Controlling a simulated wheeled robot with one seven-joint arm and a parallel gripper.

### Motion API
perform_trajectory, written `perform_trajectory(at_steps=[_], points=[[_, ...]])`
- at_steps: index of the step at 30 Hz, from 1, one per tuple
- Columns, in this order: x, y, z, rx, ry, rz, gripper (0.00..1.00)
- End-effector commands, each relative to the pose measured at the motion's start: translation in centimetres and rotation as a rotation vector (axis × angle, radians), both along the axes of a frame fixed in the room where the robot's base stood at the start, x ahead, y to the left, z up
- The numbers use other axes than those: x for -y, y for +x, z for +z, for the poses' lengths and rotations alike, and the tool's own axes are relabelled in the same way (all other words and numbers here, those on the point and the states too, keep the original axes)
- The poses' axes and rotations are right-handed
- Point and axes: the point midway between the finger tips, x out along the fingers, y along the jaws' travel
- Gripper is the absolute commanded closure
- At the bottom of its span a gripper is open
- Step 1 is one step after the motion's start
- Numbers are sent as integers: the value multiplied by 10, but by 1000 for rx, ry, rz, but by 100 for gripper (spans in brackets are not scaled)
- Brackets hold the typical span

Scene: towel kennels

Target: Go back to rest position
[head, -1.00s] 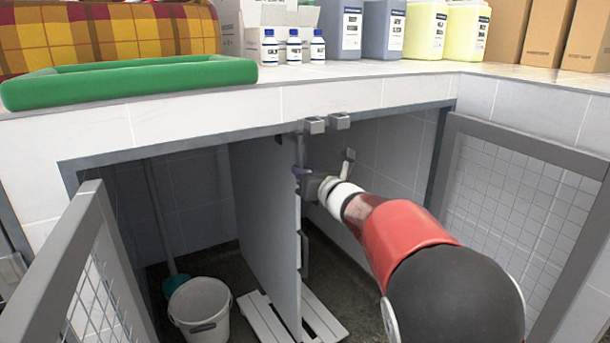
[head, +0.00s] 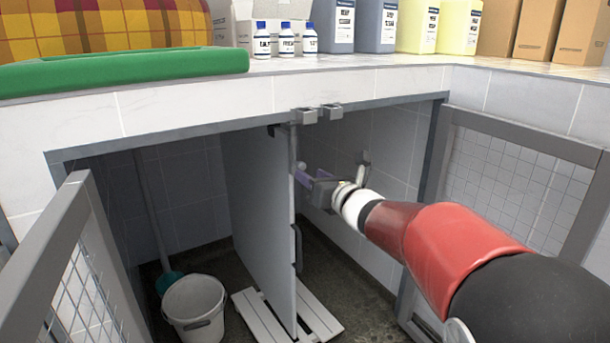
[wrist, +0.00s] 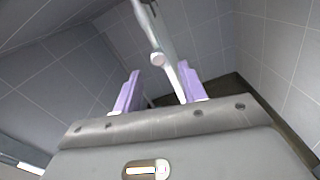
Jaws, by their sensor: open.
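My gripper (head: 307,176) is inside the open kennel bay, close to the front edge of the grey upright partition (head: 262,190). Its purple fingers are spread. In the wrist view, the fingers of my gripper (wrist: 157,88) stand apart with a slim pale bar (wrist: 166,50) with a round end showing beyond and between them. Whether the fingers touch the bar cannot be told. My red and black arm reaches in from the lower right.
Mesh doors stand open at left (head: 75,260) and right (head: 520,190). A white bucket (head: 195,305) and a white slatted board (head: 262,318) lie on the floor. Bottles (head: 285,40), canisters (head: 375,25) and a green-rimmed bed (head: 120,72) stand on the tiled counter (head: 200,95) above.

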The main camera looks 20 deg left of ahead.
Motion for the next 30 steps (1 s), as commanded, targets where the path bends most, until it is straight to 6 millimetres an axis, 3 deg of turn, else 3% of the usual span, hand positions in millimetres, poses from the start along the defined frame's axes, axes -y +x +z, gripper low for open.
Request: perform_trajectory(at_steps=[13, 16, 20, 23, 24, 27, 30], points=[[8, -6, 1, -6, 4, -4, 59], [28, -2, 7, -72, 54, -60, 59], [95, 2, 20, -320, 256, -254, 59], [169, -12, 23, -599, 533, -474, 59], [198, -23, 20, -713, 663, -567, 59], [259, -64, 8, -971, 1007, -791, 59], [304, -119, -11, -1182, 1372, -1009, 59]])
